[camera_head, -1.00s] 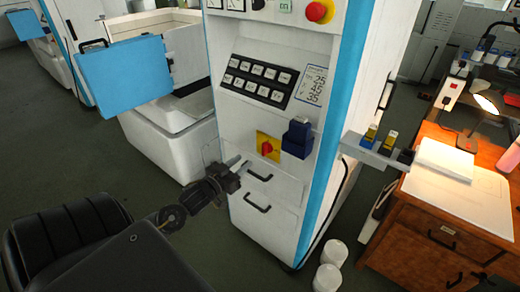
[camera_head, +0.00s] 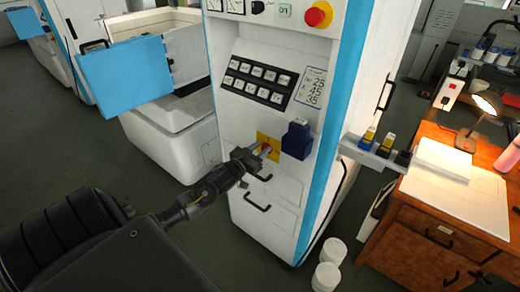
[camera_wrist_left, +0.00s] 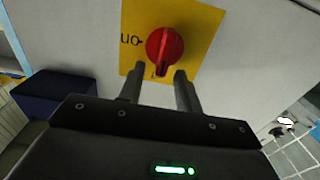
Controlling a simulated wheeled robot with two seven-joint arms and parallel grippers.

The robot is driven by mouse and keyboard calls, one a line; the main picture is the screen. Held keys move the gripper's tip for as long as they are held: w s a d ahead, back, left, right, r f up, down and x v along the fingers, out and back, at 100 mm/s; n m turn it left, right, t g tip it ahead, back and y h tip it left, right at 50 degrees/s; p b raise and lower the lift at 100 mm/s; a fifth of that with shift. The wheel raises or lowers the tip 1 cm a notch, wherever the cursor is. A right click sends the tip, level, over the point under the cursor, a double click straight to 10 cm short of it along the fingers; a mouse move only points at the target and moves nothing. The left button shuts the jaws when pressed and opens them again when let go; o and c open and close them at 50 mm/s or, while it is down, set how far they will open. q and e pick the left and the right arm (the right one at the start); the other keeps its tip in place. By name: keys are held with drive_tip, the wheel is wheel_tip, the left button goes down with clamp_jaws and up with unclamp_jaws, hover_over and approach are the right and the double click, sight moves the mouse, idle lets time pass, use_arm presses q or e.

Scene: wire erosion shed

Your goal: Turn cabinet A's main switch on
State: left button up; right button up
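The red rotary switch knob sits on a yellow plate (camera_head: 268,141) low on the front of the white cabinet (camera_head: 240,110); no letter A is readable on it. In the left wrist view, the red knob (camera_wrist_left: 165,47) is large, its grip ridge roughly upright in the picture. Upside-down "on" lettering shows left of it on the yellow plate (camera_wrist_left: 205,22). My left gripper (camera_head: 262,150) is at the switch and partly hides it. In the left wrist view my left gripper (camera_wrist_left: 159,72) is open, its fingertips just below the knob and spread to either side; contact is unclear. My right gripper is out of view.
A dark blue box (camera_head: 297,139) juts out right beside the switch. Black drawer handles (camera_head: 257,205) lie below it. A button panel (camera_head: 258,80) and red emergency knob (camera_head: 318,14) are above. A small shelf (camera_head: 372,152) sticks out at the right, near a wooden desk (camera_head: 430,260).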

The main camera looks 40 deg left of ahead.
use_arm(q)
clamp_jaws()
drive_tip(key=m, duration=0.2)
drive_tip(key=shift+d+m, duration=0.3)
drive_tip(key=shift+m, duration=0.1)
drive_tip(key=m, duration=0.3)
drive_tip(key=shift+d+f+m+p, duration=0.25)
drive_tip(key=shift+d+m+p, duration=0.05)
drive_tip(key=shift+d+p, duration=0.1)
drive_tip(key=m, duration=0.5)
drive_tip(key=shift+d+f, duration=0.35)
drive_tip(key=shift+f, duration=0.05)
drive_tip(key=m, duration=0.4)
drive_tip(key=shift+d+f, duration=0.15)
drive_tip(key=shift+f, duration=0.25)
drive_tip(key=shift+f+m, duration=0.2)
drive_tip(key=shift+m, duration=1)
